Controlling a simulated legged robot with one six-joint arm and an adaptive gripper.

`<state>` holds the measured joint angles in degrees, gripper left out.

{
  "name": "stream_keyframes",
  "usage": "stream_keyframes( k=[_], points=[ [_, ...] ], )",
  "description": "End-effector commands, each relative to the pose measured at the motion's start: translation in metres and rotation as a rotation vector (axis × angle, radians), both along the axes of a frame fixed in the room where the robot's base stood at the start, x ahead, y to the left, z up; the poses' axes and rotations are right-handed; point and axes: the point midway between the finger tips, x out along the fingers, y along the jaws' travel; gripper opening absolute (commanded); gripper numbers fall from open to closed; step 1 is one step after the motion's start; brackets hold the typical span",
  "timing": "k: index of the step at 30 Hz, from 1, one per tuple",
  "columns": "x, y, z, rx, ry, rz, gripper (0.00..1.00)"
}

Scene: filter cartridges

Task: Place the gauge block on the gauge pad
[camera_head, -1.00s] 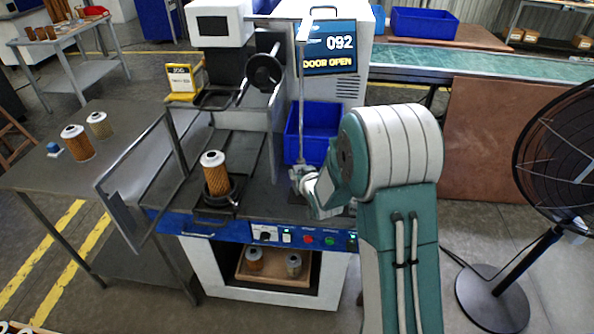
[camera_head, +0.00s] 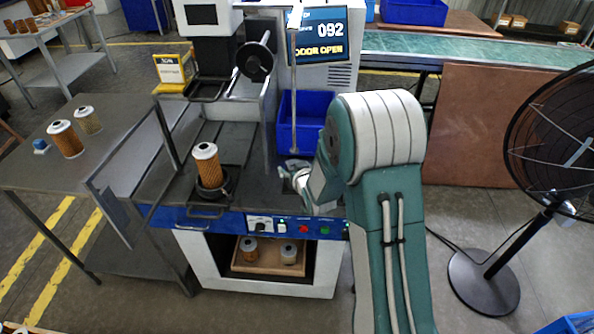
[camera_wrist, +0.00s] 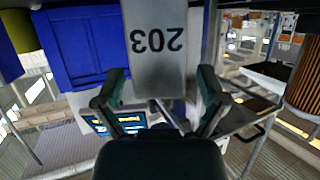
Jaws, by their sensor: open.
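A grey block marked 203 (camera_wrist: 156,50), which I take for the gauge block, shows upside down in the wrist view. It lies between the two fingers of my gripper (camera_wrist: 162,85), which are open on either side of it. Whether a finger touches it is unclear. In the head view my gripper (camera_head: 294,172) is low over the right part of the machine's bench, in front of the blue bin. My own arm hides part of that spot. I cannot pick out the gauge pad clearly in either view.
A filter cartridge (camera_head: 207,168) stands in a dark holder left of my gripper. A thin upright rod (camera_head: 294,95) and a blue bin (camera_head: 305,118) are close behind it. A screen (camera_head: 322,38) reads "092, DOOR OPEN". A black fan (camera_head: 555,150) stands at the right.

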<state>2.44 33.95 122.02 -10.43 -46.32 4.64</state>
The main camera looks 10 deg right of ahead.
Motion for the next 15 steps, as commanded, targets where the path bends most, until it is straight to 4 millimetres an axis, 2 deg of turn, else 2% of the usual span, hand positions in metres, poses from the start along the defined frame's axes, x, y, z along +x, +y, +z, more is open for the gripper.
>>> stream_keyframes(
  k=[5,15],
  points=[
    [-0.023,-0.003,0.010,0.000,-0.001,-0.001,0.91],
    [-0.087,-0.009,0.033,0.000,-0.001,-0.001,0.91]
  ],
)
